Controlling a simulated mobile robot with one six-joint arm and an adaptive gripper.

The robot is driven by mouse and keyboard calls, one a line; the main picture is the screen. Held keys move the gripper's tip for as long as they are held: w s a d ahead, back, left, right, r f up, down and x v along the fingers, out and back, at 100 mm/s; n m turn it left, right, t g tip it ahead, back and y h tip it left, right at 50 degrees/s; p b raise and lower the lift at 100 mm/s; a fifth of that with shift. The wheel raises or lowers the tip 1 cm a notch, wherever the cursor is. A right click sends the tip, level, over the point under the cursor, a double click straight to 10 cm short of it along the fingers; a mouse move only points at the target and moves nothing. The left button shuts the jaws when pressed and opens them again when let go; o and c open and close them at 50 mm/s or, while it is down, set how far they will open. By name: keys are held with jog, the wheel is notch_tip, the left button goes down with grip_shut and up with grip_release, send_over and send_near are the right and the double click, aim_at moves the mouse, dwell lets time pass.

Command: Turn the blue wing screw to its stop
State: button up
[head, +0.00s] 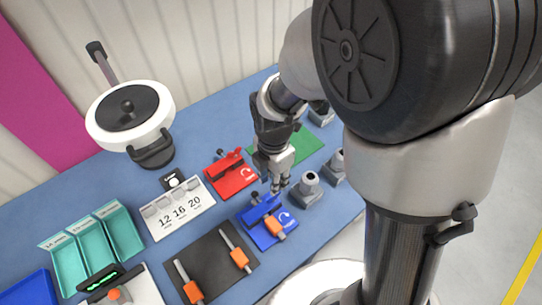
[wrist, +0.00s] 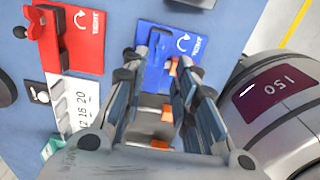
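The blue fixture (head: 267,232) stands on the blue table, with a white curved arrow on its plate and an orange piece (head: 276,227) at its front. A small blue raised part, seemingly the wing screw (head: 262,207), stands at its back just below my gripper. My gripper (head: 278,187) points down above this fixture. In the wrist view my gripper (wrist: 157,72) has its two fingers apart, with the blue plate (wrist: 190,42) and some orange showing between and beyond them. The fingers partly hide the wing screw, so its angle and any contact cannot be told.
A red fixture (head: 232,177) with its own wing screw stands behind left. A white board (head: 177,210) marked 12, 16, 20 and a black mat (head: 212,268) with orange-ended rods lie left. Grey posts (head: 308,186) stand close on the right. Teal bins (head: 92,248) are far left.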

notch_tip(320, 180, down, 8)
jog(key=shift+f+b, duration=0.25)
jog(key=shift+b, duration=0.65)
jog(key=shift+c, duration=0.6)
grip_shut()
